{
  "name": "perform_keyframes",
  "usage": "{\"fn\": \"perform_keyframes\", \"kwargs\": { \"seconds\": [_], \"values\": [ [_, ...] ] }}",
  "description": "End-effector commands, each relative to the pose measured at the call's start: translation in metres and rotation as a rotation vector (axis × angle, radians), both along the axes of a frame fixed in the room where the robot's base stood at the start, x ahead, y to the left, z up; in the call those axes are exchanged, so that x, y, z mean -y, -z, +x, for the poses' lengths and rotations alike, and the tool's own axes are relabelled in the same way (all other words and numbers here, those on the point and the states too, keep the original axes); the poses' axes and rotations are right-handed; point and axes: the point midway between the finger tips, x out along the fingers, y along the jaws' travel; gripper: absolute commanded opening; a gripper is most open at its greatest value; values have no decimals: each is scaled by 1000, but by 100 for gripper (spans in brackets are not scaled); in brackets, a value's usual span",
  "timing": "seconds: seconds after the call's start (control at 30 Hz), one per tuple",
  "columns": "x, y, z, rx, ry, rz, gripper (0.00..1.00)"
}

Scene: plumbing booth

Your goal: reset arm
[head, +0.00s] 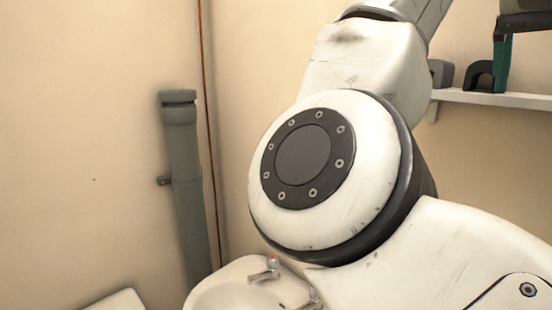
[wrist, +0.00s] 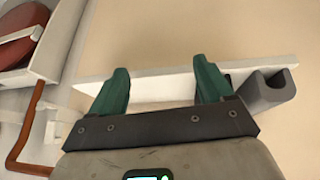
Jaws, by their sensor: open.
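My arm fills the middle and right of the head view, with a large white joint and a dark round cap. My gripper (wrist: 165,88) shows in the wrist view with two green fingers spread apart and nothing between them. A white shelf (wrist: 160,86) lies beyond the fingers. In the head view, part of my gripper (head: 502,62) shows at the top right, in front of the wall shelf and partly cut off by the picture edge.
A grey pipe (head: 185,190) stands against the left wall. A white basin (head: 235,290) with a tap (head: 265,271) is below my arm. A grey holder (wrist: 268,90) sits at the shelf's right end. A copper-coloured pipe (wrist: 28,135) runs at the left of the wrist view.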

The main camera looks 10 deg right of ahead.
Motion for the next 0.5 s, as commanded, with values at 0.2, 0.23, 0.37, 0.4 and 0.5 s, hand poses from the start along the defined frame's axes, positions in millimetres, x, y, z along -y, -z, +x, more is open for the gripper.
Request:
{"fn": "perform_keyframes", "kwargs": {
  "seconds": [0.2,0.23,0.37,0.4,0.5],
  "values": [
    [8,77,32,-17,-7,-94,80],
    [9,87,35,-19,-10,-107,80],
    [15,131,48,-27,-34,-157,80],
    [17,143,51,-29,-42,-171,80],
    [22,179,57,-39,-68,-205,80]
  ]
}}
